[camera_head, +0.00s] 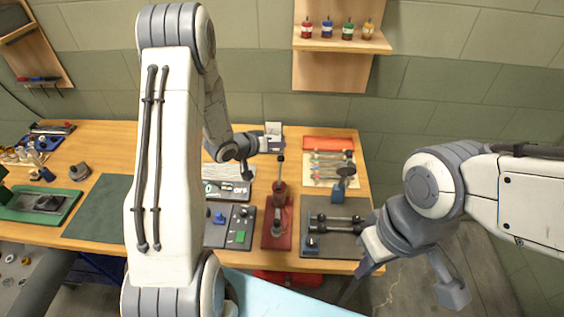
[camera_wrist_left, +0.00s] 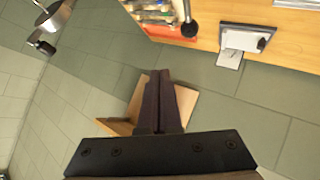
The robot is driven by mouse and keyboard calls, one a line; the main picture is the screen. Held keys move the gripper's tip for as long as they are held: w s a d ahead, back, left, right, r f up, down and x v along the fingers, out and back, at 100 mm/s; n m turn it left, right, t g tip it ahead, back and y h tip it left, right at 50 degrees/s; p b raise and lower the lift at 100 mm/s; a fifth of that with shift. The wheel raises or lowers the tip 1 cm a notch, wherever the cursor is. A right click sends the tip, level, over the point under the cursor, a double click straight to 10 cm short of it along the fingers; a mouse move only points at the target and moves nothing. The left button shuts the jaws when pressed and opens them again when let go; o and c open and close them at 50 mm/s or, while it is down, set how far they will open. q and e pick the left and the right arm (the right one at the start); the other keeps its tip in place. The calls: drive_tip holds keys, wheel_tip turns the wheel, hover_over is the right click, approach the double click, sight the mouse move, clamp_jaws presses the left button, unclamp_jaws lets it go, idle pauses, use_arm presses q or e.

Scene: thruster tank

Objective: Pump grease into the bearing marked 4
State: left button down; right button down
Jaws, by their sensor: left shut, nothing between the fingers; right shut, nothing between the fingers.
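A red base with an upright lever tool (camera_head: 278,222) stands on the bench in the head view. Beside it on the right, a dark plate carries a shaft assembly (camera_head: 335,222) with dark and blue parts. No marking 4 is legible, so I cannot tell which part is that bearing. My right gripper (camera_head: 366,270) is shut at the bench's front right edge, clear of the shaft assembly.
A rack of colored-handled tools (camera_head: 328,165) lies at the back right. A dark tray with blue and green pieces (camera_head: 232,228) is left of the red base. A wall shelf (camera_head: 340,45) holds several small bottles. A green mat (camera_head: 100,208) lies bare on the left.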

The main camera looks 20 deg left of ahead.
sight(280, 167)
use_arm(q)
drive_tip(key=f+b, duration=0.1)
drive_tip(key=f, duration=0.1)
drive_tip(key=w+f+b, duration=0.1)
drive_tip(key=f, duration=0.1)
drive_tip(key=shift+w+a+f, duration=0.1)
drive_tip(key=shift+a+f, duration=0.1)
drive_tip(key=shift+f, duration=0.05)
idle(1.8)
drive_tip(key=shift+f+b, duration=0.35)
drive_tip(key=shift+b, duration=0.05)
